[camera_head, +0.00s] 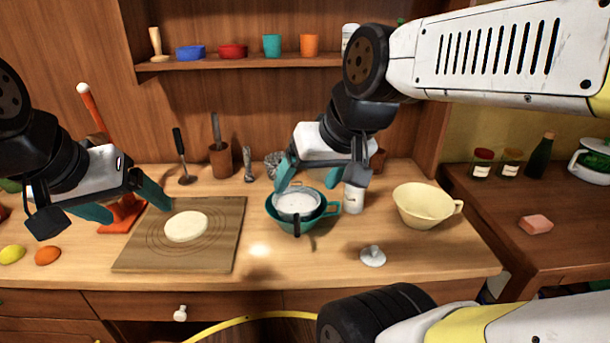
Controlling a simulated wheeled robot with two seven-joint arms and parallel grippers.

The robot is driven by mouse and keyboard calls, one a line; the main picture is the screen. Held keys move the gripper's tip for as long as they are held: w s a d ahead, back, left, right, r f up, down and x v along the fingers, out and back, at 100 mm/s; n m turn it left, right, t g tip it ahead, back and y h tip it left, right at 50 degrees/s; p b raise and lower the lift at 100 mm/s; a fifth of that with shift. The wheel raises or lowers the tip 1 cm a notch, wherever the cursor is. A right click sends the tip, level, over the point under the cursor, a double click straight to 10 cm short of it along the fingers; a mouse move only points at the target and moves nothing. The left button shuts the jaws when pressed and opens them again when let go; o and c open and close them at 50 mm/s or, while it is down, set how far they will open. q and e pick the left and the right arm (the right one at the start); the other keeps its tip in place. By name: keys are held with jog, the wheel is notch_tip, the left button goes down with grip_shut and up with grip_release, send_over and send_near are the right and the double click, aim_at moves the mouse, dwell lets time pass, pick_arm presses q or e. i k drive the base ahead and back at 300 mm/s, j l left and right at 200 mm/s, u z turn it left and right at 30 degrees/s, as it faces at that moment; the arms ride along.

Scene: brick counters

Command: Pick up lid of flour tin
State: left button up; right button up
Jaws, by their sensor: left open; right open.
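A small round pale lid with a knob (373,257) lies on the counter near its front edge, right of centre. A white tin (354,198) stands behind it, its top partly hidden by my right gripper; I cannot tell for sure that it is the flour tin. My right gripper (308,180) is open, its teal fingers over a sieve-like cup (296,203) holding white powder, which sits in a teal bowl (330,209). My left gripper (122,203) is open and empty, by the left edge of the wooden board (225,222).
A flat dough round (187,226) lies on the board. A cream bowl (420,207) stands right of the tin. Utensils in a holder (219,160) stand at the back. A yellow fruit (12,254) and an orange one (48,255) lie left. Counter around the lid is clear.

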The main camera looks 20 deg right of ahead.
aim_at(372, 257)
jog(key=z, duration=1.4)
